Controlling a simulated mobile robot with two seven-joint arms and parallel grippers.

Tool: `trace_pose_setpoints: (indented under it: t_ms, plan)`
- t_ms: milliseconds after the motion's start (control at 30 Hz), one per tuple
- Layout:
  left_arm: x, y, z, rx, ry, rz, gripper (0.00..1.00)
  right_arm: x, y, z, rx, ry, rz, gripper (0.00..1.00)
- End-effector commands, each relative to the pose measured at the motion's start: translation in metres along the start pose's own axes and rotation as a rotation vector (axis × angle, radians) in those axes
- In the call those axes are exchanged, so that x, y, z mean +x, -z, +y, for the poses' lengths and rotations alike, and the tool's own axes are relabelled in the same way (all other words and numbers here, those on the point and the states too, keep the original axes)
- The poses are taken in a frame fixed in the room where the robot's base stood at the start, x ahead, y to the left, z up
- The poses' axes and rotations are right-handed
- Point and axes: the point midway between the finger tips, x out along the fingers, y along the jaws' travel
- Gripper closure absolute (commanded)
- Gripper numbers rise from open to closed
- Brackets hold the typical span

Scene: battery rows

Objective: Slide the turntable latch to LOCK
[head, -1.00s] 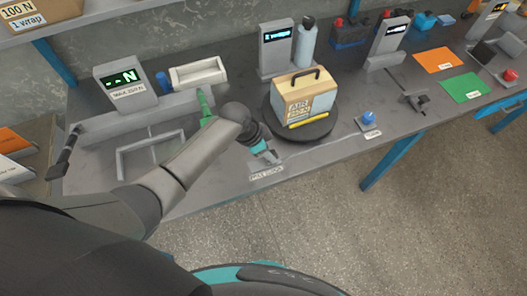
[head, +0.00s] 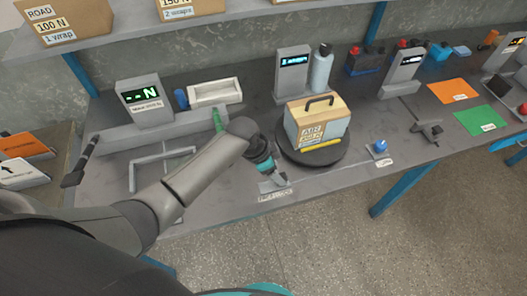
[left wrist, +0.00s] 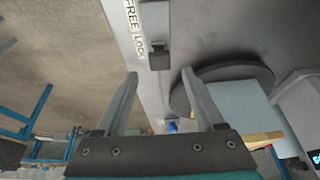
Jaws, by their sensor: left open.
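The turntable (head: 338,157) is a dark round disc near the bench's front edge, bearing a tan and pale blue box (head: 330,128) with a dark handle. It also shows in the left wrist view (left wrist: 238,73). The latch is a dark block (left wrist: 158,57) on a grey rail (left wrist: 155,20), beside the word LOCK on the FREE LOCK label (left wrist: 136,28). In the head view my gripper partly hides the latch. My left gripper (head: 274,184) is open and empty at the front edge, left of the turntable. Its fingers (left wrist: 162,88) point toward the latch, apparently short of it. My right gripper is out of view.
A yellow stick (head: 322,147) lies in front of the box. A blue button (head: 380,146) is to the right. Display stands (head: 145,98) and a pale tray (head: 214,92) are behind my arm. Orange (head: 453,91) and green (head: 482,120) mats lie farther right.

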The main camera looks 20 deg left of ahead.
Motion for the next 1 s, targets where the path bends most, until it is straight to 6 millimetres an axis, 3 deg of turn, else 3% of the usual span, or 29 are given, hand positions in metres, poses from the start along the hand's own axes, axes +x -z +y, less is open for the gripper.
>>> trace_pose_setpoints:
  t_ms: [400,600,1000]
  plan:
    - [-0.078,0.000,0.000,0.002,0.002,0.001,0.30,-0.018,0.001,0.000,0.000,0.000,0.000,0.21]
    - [-0.107,0.000,0.000,0.001,0.001,0.002,0.30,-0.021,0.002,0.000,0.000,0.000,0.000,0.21]
    - [-0.120,0.000,0.001,0.000,-0.001,0.001,0.30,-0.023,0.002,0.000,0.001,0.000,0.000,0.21]
